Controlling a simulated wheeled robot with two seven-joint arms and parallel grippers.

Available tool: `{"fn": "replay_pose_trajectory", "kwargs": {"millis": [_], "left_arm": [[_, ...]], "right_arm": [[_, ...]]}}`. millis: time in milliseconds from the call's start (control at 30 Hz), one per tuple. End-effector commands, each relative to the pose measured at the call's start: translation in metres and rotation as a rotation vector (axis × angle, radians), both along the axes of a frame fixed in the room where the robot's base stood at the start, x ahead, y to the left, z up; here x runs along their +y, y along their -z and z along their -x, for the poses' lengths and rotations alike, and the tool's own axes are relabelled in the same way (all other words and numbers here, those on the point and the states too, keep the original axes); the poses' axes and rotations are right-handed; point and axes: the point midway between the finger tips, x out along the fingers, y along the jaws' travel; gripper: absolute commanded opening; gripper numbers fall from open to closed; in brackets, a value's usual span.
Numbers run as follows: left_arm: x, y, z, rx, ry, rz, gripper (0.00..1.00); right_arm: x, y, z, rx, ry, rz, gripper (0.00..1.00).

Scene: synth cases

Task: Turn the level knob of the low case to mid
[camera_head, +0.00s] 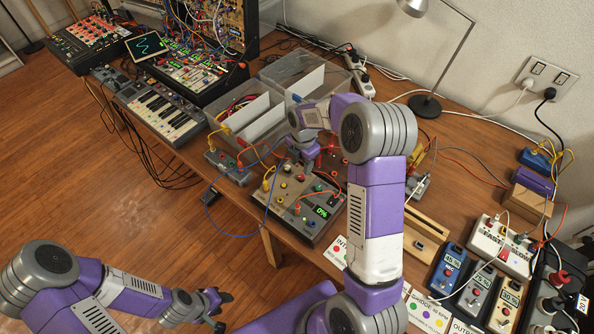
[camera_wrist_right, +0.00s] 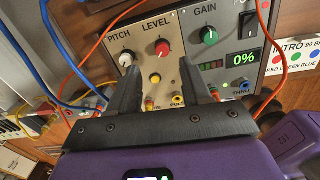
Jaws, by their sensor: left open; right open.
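The low case (camera_head: 272,204) is a beige panel box on the table, below my right gripper (camera_head: 300,160). In the right wrist view its panel (camera_wrist_right: 181,42) carries the red LEVEL knob (camera_wrist_right: 162,47), between a white PITCH knob (camera_wrist_right: 127,58) and a green GAIN knob (camera_wrist_right: 209,37). My left gripper (camera_head: 222,312) is open and empty over the floor side.
Blue and orange cables (camera_wrist_right: 85,52) run beside the case. Clear bins (camera_head: 262,118) stand behind it, a small keyboard (camera_head: 163,110) to the left. A desk lamp (camera_head: 425,104) and several pedals (camera_head: 447,270) are to the right.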

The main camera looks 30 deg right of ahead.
Motion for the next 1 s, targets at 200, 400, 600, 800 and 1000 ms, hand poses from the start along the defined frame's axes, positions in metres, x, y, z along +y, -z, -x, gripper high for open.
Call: {"fn": "replay_pose_trajectory", "kwargs": {"millis": [200, 400, 600, 800, 1000], "left_arm": [[0.0, 0.008, 0.0, 0.001, 0.0, 0.0, 0.43], [0.0, 0.012, 0.0, 0.0, 0.0, 0.0, 0.43], [0.0, 0.012, 0.0, 0.0, 0.0, 0.0, 0.43], [0.0, 0.012, 0.0, 0.0, 0.0, 0.0, 0.43], [0.0, 0.012, 0.0, 0.0, 0.0, 0.0, 0.43]], "right_arm": [[0.001, 0.038, 0.0, 0.004, 0.001, -0.001, 0.48], [0.001, 0.059, -0.001, 0.001, 0.003, -0.001, 0.48], [0.001, 0.064, -0.002, 0.0, 0.003, -0.001, 0.48], [0.001, 0.063, -0.002, 0.0, 0.003, -0.001, 0.4], [0.001, 0.063, -0.002, 0.0, 0.003, -0.001, 0.1]]}}
